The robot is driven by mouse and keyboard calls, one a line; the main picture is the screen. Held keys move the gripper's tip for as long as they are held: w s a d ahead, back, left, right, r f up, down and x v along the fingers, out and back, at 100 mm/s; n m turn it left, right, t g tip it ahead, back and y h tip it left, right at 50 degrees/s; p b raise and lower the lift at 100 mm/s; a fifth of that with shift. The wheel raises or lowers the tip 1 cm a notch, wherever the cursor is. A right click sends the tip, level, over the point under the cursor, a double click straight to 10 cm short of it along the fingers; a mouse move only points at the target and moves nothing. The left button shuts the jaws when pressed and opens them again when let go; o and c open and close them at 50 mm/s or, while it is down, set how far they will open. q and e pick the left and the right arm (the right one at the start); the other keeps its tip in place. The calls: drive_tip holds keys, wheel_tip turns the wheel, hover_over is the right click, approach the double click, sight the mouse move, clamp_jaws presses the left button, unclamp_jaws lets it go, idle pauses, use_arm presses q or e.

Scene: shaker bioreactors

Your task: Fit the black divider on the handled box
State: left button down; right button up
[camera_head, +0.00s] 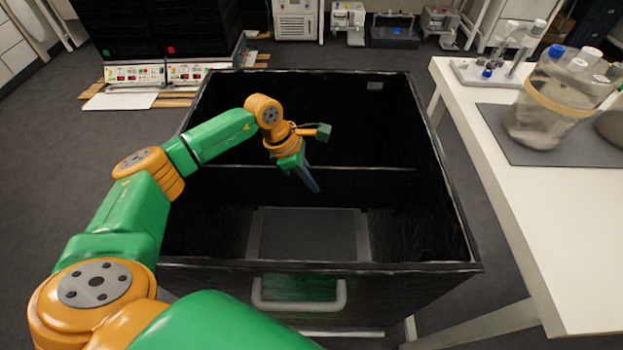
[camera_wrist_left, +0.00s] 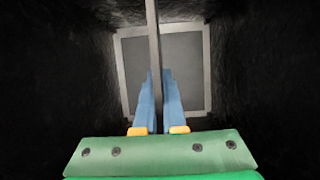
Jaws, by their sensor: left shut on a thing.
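The handled box (camera_head: 420,290) is a large open black box in the middle of the head view, with a pale handle (camera_head: 300,304) on its near side. The black divider (camera_head: 375,185) is a thin panel inside the box, running across it from side to side. In the left wrist view its thin top edge (camera_wrist_left: 153,35) runs between the blue fingers. My left gripper (camera_head: 312,186) is shut on the divider; its fingers also show in the wrist view (camera_wrist_left: 158,88). Whether the divider's lower edge touches the floor of the box cannot be told. My right gripper is out of view.
A white table (camera_head: 560,215) stands close to the box's right, with a grey mat and a large clear vessel (camera_head: 545,110) on it. Control units (camera_head: 135,73) on pallets stand behind at left. A grey framed panel (camera_head: 305,235) shows at the box's bottom.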

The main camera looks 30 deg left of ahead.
use_arm(q)
drive_tip(key=shift+f+b, duration=0.55)
drive_tip(key=c, duration=0.9)
unclamp_jaws()
drive_tip(key=shift+r, duration=0.1)
drive_tip(key=v, duration=0.7)
